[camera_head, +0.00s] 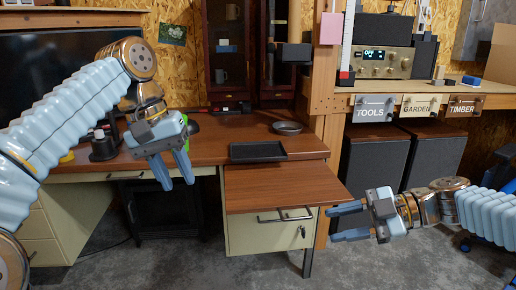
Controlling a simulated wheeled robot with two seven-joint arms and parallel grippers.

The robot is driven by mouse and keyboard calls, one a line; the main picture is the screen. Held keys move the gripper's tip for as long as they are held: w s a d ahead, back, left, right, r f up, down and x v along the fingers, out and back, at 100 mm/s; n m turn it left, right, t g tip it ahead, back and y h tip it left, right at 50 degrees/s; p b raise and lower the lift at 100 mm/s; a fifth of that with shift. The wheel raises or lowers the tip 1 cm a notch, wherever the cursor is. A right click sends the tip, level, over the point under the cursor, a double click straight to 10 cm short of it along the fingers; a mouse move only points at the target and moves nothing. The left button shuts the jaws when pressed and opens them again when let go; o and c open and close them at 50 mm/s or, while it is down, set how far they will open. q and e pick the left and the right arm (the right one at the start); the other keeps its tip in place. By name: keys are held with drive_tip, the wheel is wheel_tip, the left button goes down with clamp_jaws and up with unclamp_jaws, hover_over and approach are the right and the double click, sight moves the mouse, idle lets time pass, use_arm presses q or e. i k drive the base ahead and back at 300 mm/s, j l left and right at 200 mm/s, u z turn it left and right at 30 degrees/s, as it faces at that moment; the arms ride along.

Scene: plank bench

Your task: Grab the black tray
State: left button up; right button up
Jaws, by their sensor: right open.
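The black tray (258,152) is a shallow rectangular tray lying flat on the brown desk top, near its front edge and right of centre. My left gripper (178,184) points down over the desk's front edge, to the left of the tray and apart from it. Its two fingers are parted with nothing between them. My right gripper (331,224) is in front of the desk, to the right of and lower than the tray. It points left, its fingers are open and it is empty.
A round dark dish (288,128) sits behind the tray on the desk (215,150). A lower brown surface with a cream drawer (268,232) stands below the tray. A wooden post (331,120) rises to the right.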

sight(262, 150)
drive_tip(key=i, duration=1.25)
